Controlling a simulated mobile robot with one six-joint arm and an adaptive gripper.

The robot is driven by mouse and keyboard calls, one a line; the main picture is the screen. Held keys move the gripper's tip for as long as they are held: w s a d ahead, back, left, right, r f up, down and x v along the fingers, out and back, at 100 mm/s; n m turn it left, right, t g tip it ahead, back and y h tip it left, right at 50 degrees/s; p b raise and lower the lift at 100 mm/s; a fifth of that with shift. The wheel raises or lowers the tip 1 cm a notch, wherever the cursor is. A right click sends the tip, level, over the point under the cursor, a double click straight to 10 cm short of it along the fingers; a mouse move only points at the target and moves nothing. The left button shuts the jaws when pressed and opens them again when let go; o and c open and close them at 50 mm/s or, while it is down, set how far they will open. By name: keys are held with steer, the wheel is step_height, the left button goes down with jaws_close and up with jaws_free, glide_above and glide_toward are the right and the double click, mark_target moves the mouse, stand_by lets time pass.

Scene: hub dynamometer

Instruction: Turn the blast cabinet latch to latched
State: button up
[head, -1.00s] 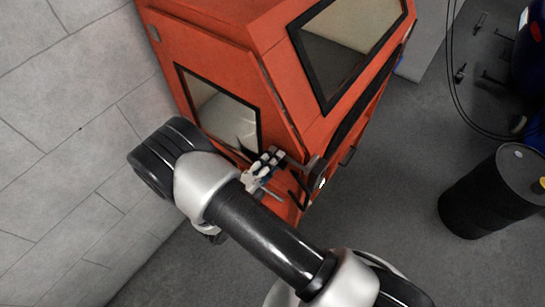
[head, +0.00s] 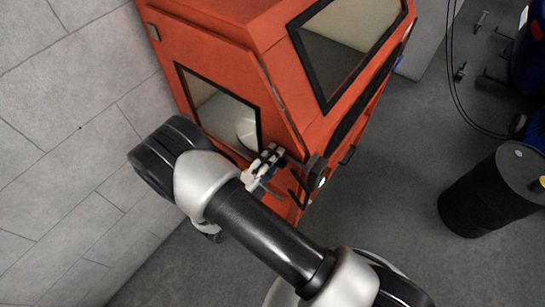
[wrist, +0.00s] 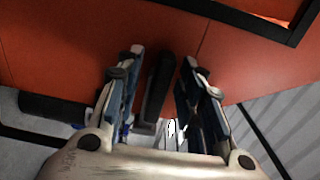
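The blast cabinet (head: 225,35) is orange with dark-framed windows, and its lower part sits beyond my arm in the head view. In the wrist view, a black bar-shaped latch handle (wrist: 157,85) stands against the orange cabinet face. My gripper (wrist: 162,62) is open, with one finger on each side of the handle. Narrow gaps show between the handle and both fingers, so neither looks pressed on it. In the head view my gripper (head: 267,164) is at the cabinet's near lower edge, where the latch is hard to separate from the fingers.
A grey block wall (head: 70,130) stands close on the left. A black drum (head: 492,190) stands on the floor at right, with a blue drum (head: 530,60) behind it. The grey floor (head: 395,150) between cabinet and black drum is clear.

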steer(key=v, duration=1.2)
stand_by(0.3)
